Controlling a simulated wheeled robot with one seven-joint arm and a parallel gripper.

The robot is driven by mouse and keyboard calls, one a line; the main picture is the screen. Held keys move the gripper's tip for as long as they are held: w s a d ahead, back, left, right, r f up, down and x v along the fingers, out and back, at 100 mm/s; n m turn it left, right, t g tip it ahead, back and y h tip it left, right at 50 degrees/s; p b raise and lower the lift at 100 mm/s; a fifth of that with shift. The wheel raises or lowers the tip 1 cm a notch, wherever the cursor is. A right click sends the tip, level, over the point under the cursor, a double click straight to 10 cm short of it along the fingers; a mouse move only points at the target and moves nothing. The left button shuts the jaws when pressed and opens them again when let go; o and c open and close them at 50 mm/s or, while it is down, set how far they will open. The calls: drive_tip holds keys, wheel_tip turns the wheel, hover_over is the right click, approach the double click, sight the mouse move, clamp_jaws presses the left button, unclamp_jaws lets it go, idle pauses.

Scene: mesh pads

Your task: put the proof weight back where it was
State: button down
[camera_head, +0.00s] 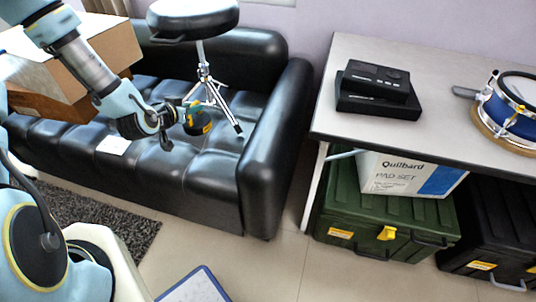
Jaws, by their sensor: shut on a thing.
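My gripper (182,114) reaches in from the left, over the black couch. It is shut on a small dark, rounded object with yellow on it, which looks like the proof weight (200,123). The weight appears in front of the couch seat and the legs of the drum stool. I cannot tell whether it touches the couch. My fingers are small and partly hidden by the wrist. No marked spot for the weight is clear in this view.
The black couch (273,150) bears a drum stool (195,18), a white paper (114,145) and cardboard boxes (105,42). Right, a grey table (420,125) holds black devices (378,82) and a blue drum (508,110). Below are a Quilbard box (400,172) and green case (385,222).

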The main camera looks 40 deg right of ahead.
drive_tip(key=s+d+r+m+g+h+b, duration=0.2)
drive_tip(key=s+d+m+g+b, duration=0.65)
drive_tip(key=s+d, duration=0.65)
drive_tip(key=shift+m+g, duration=0.25)
drive_tip(key=shift+w+d+f+b, duration=0.1)
drive_tip(key=shift+d+f, duration=0.05)
drive_tip(key=shift+f, duration=1.55)
drive_tip(key=shift+w+d+f+b, duration=0.1)
drive_tip(key=shift+d+f, duration=0.05)
drive_tip(key=shift+f, duration=1.6)
drive_tip(key=shift+w+d+f+b, duration=0.1)
drive_tip(key=shift+d+f, duration=0.05)
drive_tip(key=shift+f, duration=1.55)
drive_tip(key=c, duration=1.2)
unclamp_jaws()
drive_tip(key=shift+a+f, duration=0.1)
drive_tip(key=shift+f, duration=0.1)
drive_tip(key=shift+c, duration=0.2)
drive_tip(key=o, duration=0.4)
drive_tip(key=shift+o, duration=0.2)
